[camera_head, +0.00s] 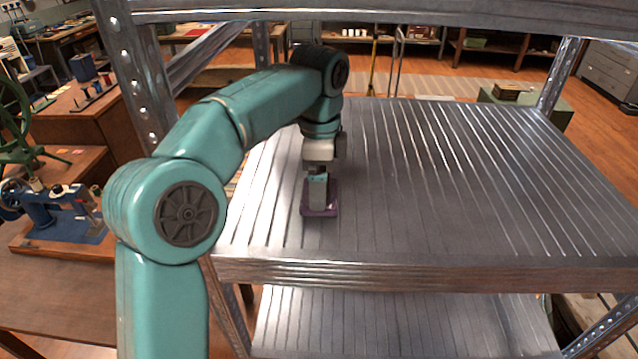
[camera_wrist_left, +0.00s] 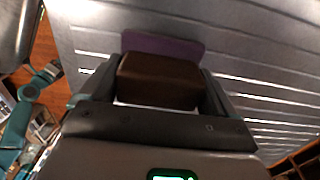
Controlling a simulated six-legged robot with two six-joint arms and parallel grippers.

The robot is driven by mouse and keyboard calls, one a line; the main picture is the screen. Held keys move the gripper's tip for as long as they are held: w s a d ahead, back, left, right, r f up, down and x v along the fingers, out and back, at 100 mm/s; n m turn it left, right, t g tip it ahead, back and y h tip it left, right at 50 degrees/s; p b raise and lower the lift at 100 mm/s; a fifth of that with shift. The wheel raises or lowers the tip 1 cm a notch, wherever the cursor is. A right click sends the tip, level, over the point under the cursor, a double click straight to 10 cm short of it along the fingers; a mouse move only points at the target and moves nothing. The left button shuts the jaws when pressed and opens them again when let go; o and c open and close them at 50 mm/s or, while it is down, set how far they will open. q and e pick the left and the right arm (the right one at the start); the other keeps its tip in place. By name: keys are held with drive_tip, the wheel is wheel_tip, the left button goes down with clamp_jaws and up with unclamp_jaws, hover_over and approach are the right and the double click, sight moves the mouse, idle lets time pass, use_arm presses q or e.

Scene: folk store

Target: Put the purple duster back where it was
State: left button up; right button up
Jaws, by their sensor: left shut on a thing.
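The purple duster is low over or on the metal shelf (camera_head: 450,180), near its left front part. In the head view only its purple base (camera_head: 320,211) shows below my left gripper (camera_head: 318,190). In the left wrist view the duster has a dark brown block (camera_wrist_left: 158,80) as its grip and a flat purple pad (camera_wrist_left: 165,46) beyond it. My left gripper (camera_wrist_left: 158,92) is shut on the brown block, with one finger on each side. I cannot tell if the pad touches the shelf. My right gripper is in neither view.
The ribbed shelf top is bare to the right of the duster. A perforated metal post (camera_head: 135,75) stands at the left, and a beam (camera_head: 380,12) crosses above. A lower shelf (camera_head: 400,325) lies underneath. A wooden table with a blue sewing machine (camera_head: 60,212) is at the left.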

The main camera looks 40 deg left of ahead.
use_arm(q)
drive_tip(key=shift+w+d+f, duration=0.1)
drive_tip(key=shift+f, duration=0.2)
drive_tip(key=shift+d+r, duration=0.1)
drive_tip(key=shift+d, duration=0.1)
drive_tip(key=shift+s+a, duration=0.2)
drive_tip(key=o, duration=0.7)
drive_tip(key=shift+w+f, duration=0.1)
drive_tip(key=shift+f, duration=0.1)
drive_tip(key=shift+c, duration=0.2)
drive_tip(key=shift+w, duration=0.1)
drive_tip(key=shift+d, duration=0.1)
